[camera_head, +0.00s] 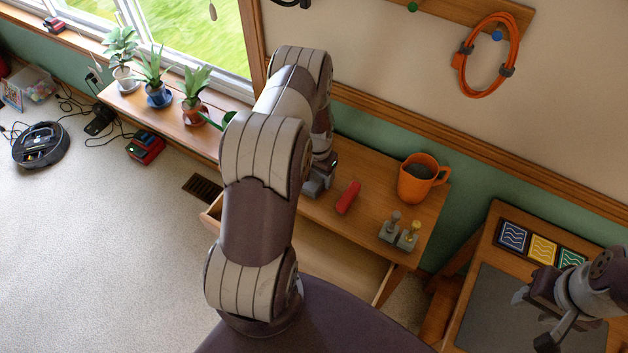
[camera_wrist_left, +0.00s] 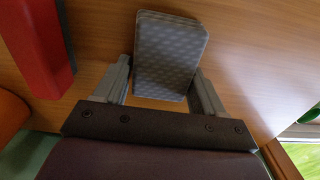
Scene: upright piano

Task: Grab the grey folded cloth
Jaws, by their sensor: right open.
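The grey folded cloth (camera_wrist_left: 168,50) shows in the left wrist view as a flat, pale-dotted piece on the wooden surface. My left gripper (camera_wrist_left: 165,85) has one finger at each side of it. The fingers lie close to its edges, but I cannot tell whether they press on it. In the head view my left gripper (camera_head: 318,186) is low over the wooden bench, and my arm hides much of the spot. I cannot make out the cloth clearly there. My right gripper (camera_head: 533,318) is open at the lower right, above the dark grey mat on a side table.
A red block (camera_head: 348,197) lies just right of my left gripper. Potted plants (camera_head: 155,85) stand at the left. The drawer (camera_head: 330,255) below is open.

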